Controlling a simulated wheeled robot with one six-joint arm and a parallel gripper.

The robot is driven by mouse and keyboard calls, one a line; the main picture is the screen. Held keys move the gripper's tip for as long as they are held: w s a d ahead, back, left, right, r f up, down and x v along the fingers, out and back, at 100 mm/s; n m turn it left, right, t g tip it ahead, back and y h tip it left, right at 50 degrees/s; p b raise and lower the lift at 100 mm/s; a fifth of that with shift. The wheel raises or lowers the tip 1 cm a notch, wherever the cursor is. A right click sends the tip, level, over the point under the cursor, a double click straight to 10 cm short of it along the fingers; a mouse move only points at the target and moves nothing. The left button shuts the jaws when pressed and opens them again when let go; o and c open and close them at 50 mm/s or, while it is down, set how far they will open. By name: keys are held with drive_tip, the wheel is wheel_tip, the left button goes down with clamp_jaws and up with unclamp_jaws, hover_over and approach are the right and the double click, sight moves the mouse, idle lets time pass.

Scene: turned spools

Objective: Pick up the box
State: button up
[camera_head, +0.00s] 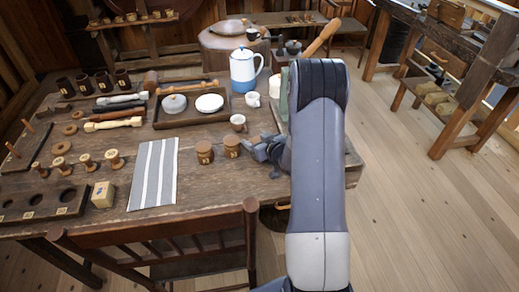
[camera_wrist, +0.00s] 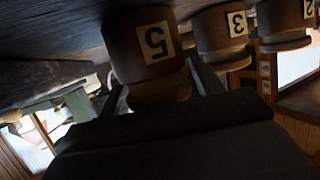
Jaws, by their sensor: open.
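A pale block-shaped box (camera_head: 103,194) with a dark mark sits at the table's left front, beside a dark rack. My gripper (camera_head: 250,144) is open, low over the table, just right of the right container. In the wrist view, a round container labelled 5 (camera_wrist: 143,45) appears between the open fingers (camera_wrist: 158,82); contact cannot be told.
More labelled round pieces, 3 (camera_wrist: 222,32) and 2 (camera_wrist: 285,22), show in the wrist view. A chair (camera_head: 180,240) is in front. The striped cloth (camera_head: 155,174) is bare.

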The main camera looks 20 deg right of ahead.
drive_tip(key=shift+c, duration=0.5)
drive_tip(key=c, duration=0.7)
drive_tip(key=shift+o, duration=0.2)
